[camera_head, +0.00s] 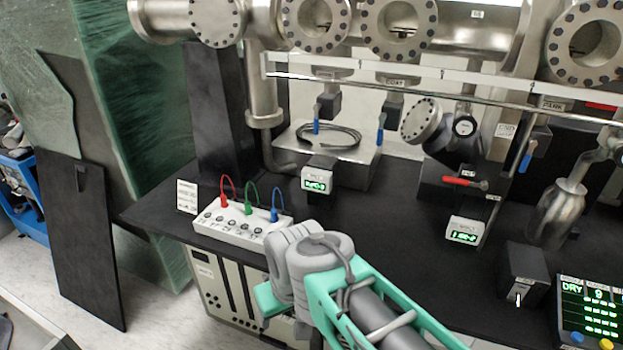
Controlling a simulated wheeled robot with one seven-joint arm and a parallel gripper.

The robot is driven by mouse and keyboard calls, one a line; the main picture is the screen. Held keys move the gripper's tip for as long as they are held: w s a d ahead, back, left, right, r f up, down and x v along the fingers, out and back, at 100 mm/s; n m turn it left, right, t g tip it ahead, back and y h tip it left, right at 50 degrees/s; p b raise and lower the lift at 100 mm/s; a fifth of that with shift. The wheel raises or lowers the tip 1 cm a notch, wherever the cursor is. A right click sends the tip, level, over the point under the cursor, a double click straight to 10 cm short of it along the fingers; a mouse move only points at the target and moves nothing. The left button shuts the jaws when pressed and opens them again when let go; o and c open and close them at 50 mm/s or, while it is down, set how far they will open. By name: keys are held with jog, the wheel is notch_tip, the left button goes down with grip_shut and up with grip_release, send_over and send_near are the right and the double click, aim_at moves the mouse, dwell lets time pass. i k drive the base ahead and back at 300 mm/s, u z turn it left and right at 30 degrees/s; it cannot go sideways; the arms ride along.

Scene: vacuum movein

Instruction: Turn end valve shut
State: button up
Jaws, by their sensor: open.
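Several valve handles show along the steel vacuum line; I cannot tell which is the end valve. A red lever (464,182) lies about level in front of a black block at right of centre. A blue lever (526,158) hangs at a slant to its right. Two smaller blue handles, one at the left (316,126) and one at the right (380,134), hang under the pipes. Part of a red handle (602,106) shows at the right edge. My teal and grey arm crosses the lower middle, over the bench front; its gripper and fingertips do not show.
A white socket box (240,226) with red, green and blue plugs stands on the black bench (390,222). Small green displays (318,180) and a metal flask (562,212) stand behind my arm. A control panel (590,310) is at lower right. Floor shows at left.

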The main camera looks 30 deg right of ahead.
aim_at(465, 126)
jog(key=u, duration=1.1)
jog(key=i, duration=0.65)
jog(key=z, duration=2.2)
